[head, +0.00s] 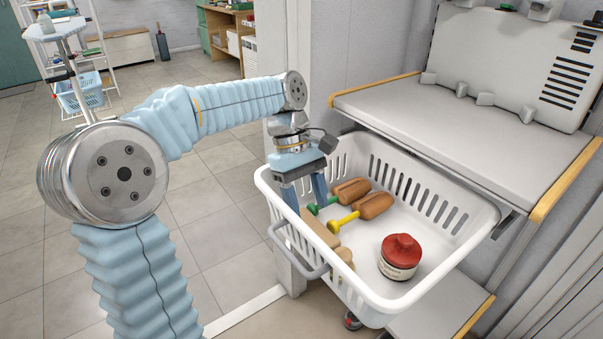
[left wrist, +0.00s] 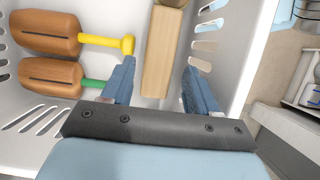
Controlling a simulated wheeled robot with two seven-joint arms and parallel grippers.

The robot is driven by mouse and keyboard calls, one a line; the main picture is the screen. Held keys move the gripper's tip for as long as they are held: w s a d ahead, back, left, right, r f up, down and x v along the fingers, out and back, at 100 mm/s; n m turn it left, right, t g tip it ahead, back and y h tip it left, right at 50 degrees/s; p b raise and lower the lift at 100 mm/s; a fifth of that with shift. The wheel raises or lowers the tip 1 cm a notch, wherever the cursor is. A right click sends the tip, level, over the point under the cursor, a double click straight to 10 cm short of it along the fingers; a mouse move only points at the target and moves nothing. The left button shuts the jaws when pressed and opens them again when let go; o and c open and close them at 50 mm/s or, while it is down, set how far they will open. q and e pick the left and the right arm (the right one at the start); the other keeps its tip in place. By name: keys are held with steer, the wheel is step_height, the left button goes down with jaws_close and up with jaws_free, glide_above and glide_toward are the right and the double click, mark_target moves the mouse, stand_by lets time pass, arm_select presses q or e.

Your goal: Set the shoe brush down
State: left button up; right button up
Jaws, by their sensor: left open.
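The shoe brush, a pale wooden block (head: 318,228), lies in the white basket (head: 478,212) along its near-left wall. It also shows in the left wrist view (left wrist: 160,65), long and flat-topped, with a browner rounded part at its far end. My left gripper (head: 306,196) reaches down into the basket at this wall. In the left wrist view its fingers (left wrist: 158,72) are spread, one on each side of the brush, with visible gaps. The brush's underside is hidden. My right gripper is not in view.
Two brown wooden shoe trees, one with a green end (head: 326,203) and one with a yellow end (head: 345,222), lie beside the brush. A red-lidded jar (head: 400,257) stands to the right in the basket. A grey shelf (head: 450,115) rises behind. Bare basket floor shows between them.

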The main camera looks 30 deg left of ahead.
arm_select(q)
steer(key=p+v, duration=0.1)
steer(key=v, duration=0.6)
stand_by(1.0)
